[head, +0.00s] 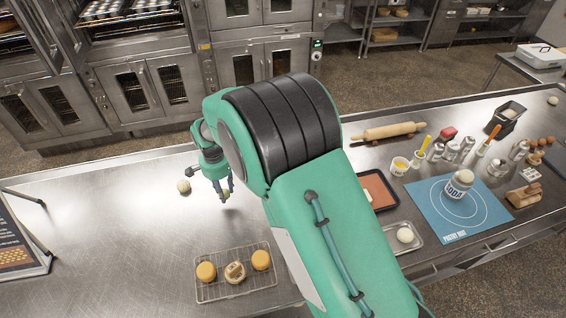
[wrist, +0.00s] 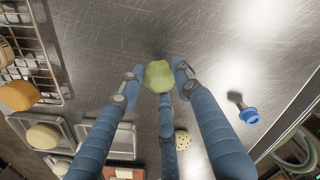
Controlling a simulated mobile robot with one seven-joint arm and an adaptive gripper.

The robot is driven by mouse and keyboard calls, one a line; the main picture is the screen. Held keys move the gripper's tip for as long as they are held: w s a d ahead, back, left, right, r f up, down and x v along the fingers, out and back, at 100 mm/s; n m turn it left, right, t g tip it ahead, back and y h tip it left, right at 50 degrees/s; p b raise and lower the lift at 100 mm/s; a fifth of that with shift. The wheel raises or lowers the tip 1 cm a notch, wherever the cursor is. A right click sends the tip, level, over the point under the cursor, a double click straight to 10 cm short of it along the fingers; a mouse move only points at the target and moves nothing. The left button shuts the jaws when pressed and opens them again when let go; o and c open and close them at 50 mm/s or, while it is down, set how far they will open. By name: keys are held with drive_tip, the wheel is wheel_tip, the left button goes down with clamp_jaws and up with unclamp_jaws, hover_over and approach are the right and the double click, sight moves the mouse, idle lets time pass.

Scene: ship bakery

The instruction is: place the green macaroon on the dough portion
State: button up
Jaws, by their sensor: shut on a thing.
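My gripper (head: 226,193) hangs above the steel counter, left of my arm in the head view. In the wrist view its fingers (wrist: 160,80) are closed around the green macaroon (wrist: 160,75), held at the fingertips. The macaroon is hard to make out in the head view. A smooth pale round piece, seemingly dough (head: 404,235), sits in a small metal tray right of my arm. The wrist view shows a pale round piece (wrist: 44,137) in a tray at lower left; I cannot tell if it is the same one. Another pale ball (head: 184,187) lies on bare counter left of my gripper.
A wire rack (head: 232,292) with several round pastries stands at the front. A blue mat (head: 432,204) bears a jar; a rolling pin (head: 388,132) lies behind. The wrist view shows a blue-ended item (wrist: 249,115) and a dotted round piece (wrist: 183,139). The left counter is largely clear.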

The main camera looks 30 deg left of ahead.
drive_tip(key=w+d+r+m+p, duration=0.1)
drive_tip(key=w+d+r+m, duration=0.15)
drive_tip(key=w+d, duration=0.75)
drive_tip(key=w+d+r+m+p, duration=0.2)
drive_tip(key=w+d+m, duration=0.2)
drive_tip(key=w+d, duration=0.65)
drive_tip(key=w+d+r+m+p, duration=0.1)
drive_tip(key=w+d+r+m, duration=0.2)
drive_tip(key=w+d, duration=0.7)
drive_tip(key=d+r+m+p, duration=0.1)
drive_tip(key=d+r+m, duration=0.1)
drive_tip(key=d, duration=1.3)
drive_tip(key=w+d+r+m+p, duration=0.1)
drive_tip(key=d+m, duration=0.3)
drive_tip(key=d, duration=1.1)
drive_tip(key=w+d+r+m+p, duration=0.1)
drive_tip(key=d+r+m+p, duration=0.1)
drive_tip(key=d, duration=1.4)
drive_tip(key=shift+r+m, duration=0.65)
drive_tip(key=shift+r, duration=0.3)
drive_tip(key=shift+w, duration=0.25)
drive_tip(key=p, duration=0.3)
hover_over(468, 173)
drive_tip(key=shift+s+d+f, duration=0.1)
drive_tip(key=shift+s+f, duration=0.05)
drive_tip(key=shift+f, duration=0.55)
